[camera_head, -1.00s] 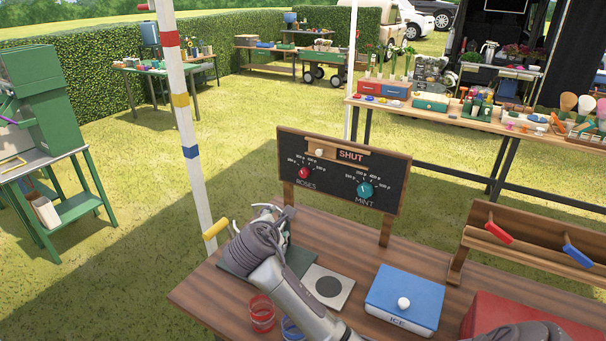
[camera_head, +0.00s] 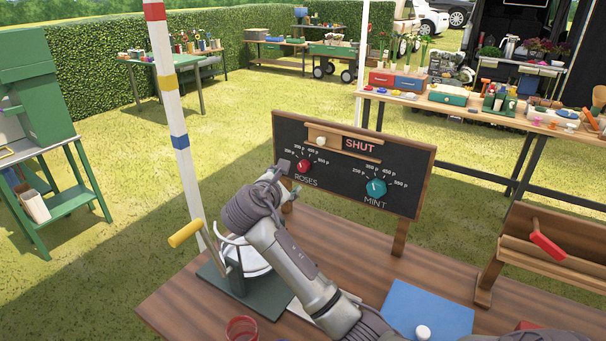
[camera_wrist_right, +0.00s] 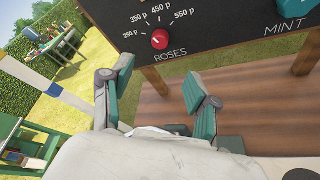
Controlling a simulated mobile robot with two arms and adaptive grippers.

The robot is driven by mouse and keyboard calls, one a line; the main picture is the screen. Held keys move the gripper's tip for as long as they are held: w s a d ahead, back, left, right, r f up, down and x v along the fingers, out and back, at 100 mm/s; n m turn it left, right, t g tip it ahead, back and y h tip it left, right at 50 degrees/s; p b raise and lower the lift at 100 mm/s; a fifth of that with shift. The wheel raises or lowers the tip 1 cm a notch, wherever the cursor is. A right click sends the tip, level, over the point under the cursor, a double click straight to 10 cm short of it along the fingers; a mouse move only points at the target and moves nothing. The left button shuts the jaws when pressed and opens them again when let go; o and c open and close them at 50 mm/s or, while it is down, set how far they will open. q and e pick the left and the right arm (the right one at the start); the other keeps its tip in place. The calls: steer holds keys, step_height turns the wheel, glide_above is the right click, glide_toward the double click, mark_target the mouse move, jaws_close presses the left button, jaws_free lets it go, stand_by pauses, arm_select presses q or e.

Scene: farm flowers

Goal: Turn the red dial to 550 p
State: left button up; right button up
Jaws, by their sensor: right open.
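The chalkboard (camera_head: 350,205) carries a red dial (camera_head: 304,166) labelled ROSES, with marks from 250 p to 550 p around it. In the right wrist view the red dial (camera_wrist_right: 160,39) has a small white mark on its face; I cannot tell exactly which price it points to. My right gripper (camera_head: 291,176) is just in front of the board, close to the dial at its lower left. In the right wrist view the gripper's fingers (camera_wrist_right: 158,75) are apart and empty, below the dial and not around it. My left gripper is out of view.
A blue ICE box (camera_head: 430,310) and red cup (camera_head: 242,329) are on the table.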

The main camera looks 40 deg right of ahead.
mark_target(302, 168)
steer(key=p+x, duration=0.1)
steer(key=x, duration=1.2)
steer(key=shift+w+d, duration=0.15)
steer(key=shift+d, duration=0.05)
jaws_close()
